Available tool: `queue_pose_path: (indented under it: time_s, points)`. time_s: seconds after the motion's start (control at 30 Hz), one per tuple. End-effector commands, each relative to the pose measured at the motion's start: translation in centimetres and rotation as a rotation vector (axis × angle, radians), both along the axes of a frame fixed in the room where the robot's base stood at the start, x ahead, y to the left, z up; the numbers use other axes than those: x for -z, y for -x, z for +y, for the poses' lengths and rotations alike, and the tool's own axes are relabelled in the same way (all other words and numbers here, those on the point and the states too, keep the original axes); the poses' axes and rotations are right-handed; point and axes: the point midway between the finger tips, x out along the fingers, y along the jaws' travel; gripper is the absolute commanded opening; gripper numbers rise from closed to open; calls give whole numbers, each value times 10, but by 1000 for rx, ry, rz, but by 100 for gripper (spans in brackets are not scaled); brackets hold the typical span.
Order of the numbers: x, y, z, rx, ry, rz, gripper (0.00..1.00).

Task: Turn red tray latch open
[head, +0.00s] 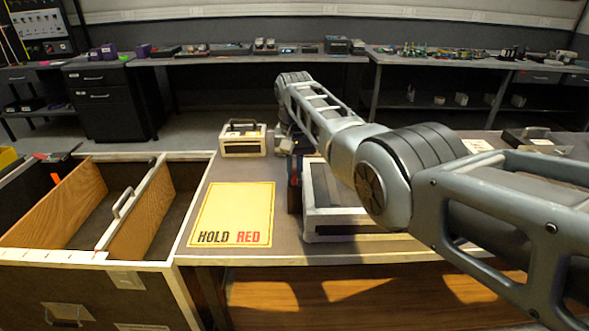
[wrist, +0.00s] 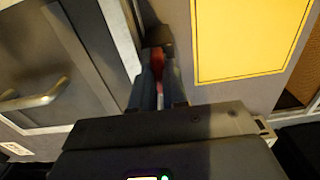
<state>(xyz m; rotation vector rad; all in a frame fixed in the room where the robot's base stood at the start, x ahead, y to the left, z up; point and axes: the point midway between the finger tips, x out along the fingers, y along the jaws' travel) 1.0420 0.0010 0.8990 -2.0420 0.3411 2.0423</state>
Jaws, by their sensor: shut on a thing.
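The red latch (wrist: 155,58) shows in the wrist view at the edge of a white-framed grey tray unit (wrist: 95,65). My gripper (wrist: 159,80) is shut on the latch, with one finger on each side of it. The fingers hide part of the latch, so its exact angle is hard to tell. In the head view the tray unit (head: 345,227) stands on the bench, partly behind my arm. The gripper end is at its left side and mostly hidden there.
A yellow card marked HOLD RED (head: 232,205) lies left of the tray unit. A small case with a black handle (head: 243,142) stands behind the card. An open drawer with wooden dividers (head: 140,215) is at the left.

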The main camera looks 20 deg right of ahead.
Motion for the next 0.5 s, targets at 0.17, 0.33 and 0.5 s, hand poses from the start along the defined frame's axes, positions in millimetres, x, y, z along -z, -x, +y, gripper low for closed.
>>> queue_pose_path:
  time_s: [0.17,0.33,0.5]
  points:
    - [-1,0,0,-28,-1,-1,0]
    - [-1,0,1,-34,-1,-1,0]
    - [-1,0,0,-34,-1,-1,0]
